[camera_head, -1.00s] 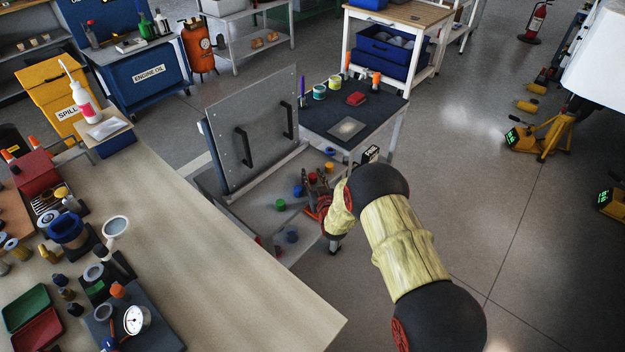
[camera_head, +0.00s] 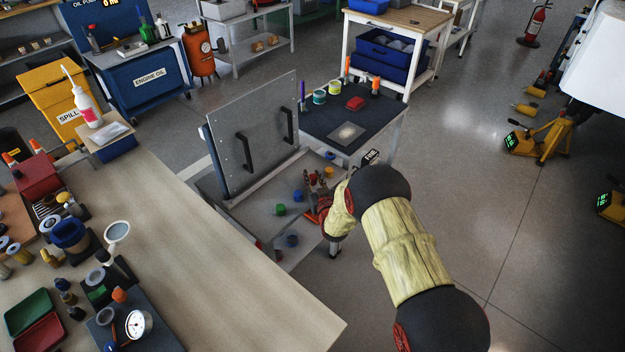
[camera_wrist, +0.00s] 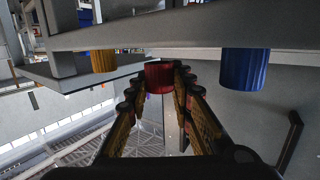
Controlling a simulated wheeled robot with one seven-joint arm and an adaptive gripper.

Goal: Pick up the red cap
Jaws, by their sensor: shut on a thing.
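The red cap (camera_wrist: 160,78) is a ridged cylinder between the fingertips of my gripper (camera_wrist: 156,84) in the wrist view. The fingers touch it from both sides, so my gripper is shut on it. In the head view my gripper (camera_head: 315,191) is over the grey tray-like surface (camera_head: 252,218) beside the upright panel, and the cap is a small red spot (camera_head: 313,178) at its tips. I cannot tell whether the cap is clear of the surface.
The grey panel (camera_head: 255,130) with black handles stands to the left. A dark-topped table (camera_head: 365,118) is behind.

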